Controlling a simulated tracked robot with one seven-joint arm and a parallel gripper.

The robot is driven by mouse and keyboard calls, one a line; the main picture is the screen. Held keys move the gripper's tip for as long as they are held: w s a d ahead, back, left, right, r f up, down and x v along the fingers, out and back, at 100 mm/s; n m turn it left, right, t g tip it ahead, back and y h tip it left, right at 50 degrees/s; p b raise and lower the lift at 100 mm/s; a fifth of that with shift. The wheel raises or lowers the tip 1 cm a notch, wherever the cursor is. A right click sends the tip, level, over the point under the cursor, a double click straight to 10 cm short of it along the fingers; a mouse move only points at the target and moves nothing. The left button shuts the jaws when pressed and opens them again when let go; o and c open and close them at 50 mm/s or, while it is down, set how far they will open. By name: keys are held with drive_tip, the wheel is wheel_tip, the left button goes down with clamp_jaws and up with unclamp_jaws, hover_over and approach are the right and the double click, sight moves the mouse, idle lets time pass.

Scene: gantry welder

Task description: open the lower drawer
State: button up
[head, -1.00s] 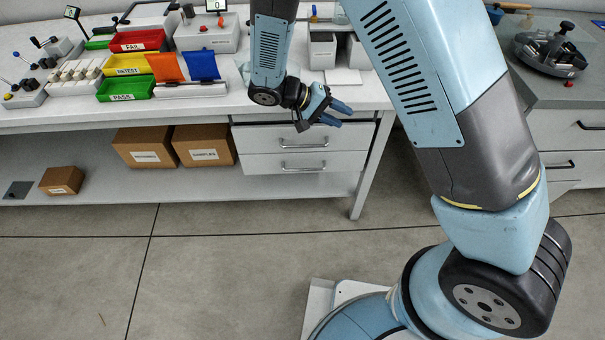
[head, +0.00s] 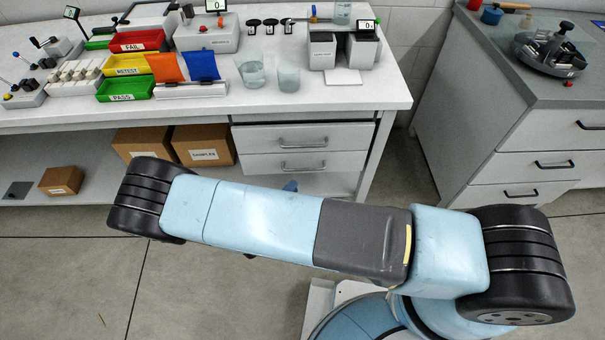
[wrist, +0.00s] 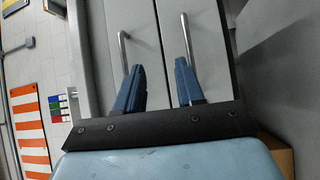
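The lower drawer (head: 260,163) is under the white bench, with a bar handle (head: 303,168); its front looks flush and shut. The upper drawer (head: 260,136) sits just above it, also shut. In the turned wrist view, the lower drawer's handle (wrist: 187,40) is at the right and the upper drawer's handle (wrist: 122,48) at the left. My gripper (wrist: 159,66) is open, fingers pointing at the drawer fronts, one finger towards each handle. Nothing shows between them; contact with either handle cannot be told. In the head view my arm hides most of the gripper; a blue fingertip (head: 290,186) shows.
Cardboard boxes (head: 203,145) stand on the shelf left of the drawers. The bench leg (head: 376,160) is at their right. A grey cabinet (head: 470,110) with its own drawers stands further right. Trays, beakers and instruments fill the bench top. Floor in front is clear.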

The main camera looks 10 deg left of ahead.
wheel_tip(320, 180, down, 7)
drive_tip(key=s+n+t+y, duration=0.3)
drive_tip(key=y, duration=0.2)
drive_tip(key=x, duration=1.3)
drive_tip(key=shift+w+r, duration=0.25)
drive_tip(key=shift+w, duration=0.15)
drive_tip(key=shift+c, duration=0.2)
clamp_jaws()
